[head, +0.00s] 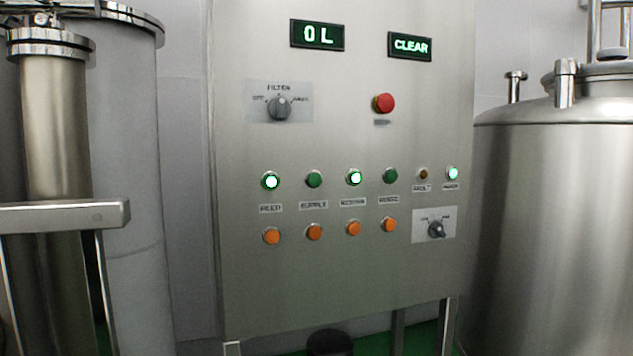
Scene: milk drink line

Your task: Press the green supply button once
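The green supply button (314,179) is the second from the left in the upper button row of the steel control panel (330,285). It is dark green and unlit, with a SUPPLY label below it. An orange button (314,231) sits under that label. The feed button (270,181) to its left is lit, and so is the button (354,178) to its right. Another unlit green button (390,175) follows in the row. My gripper is not in view.
The panel displays read "0 L" (317,35) and "CLEAR" (410,46). A red knob (383,103), a filter selector (279,107) and a lower selector (436,229) sit nearby. A steel tank (560,220) stands right; a steel column (56,130) and rail (70,216) stand left.

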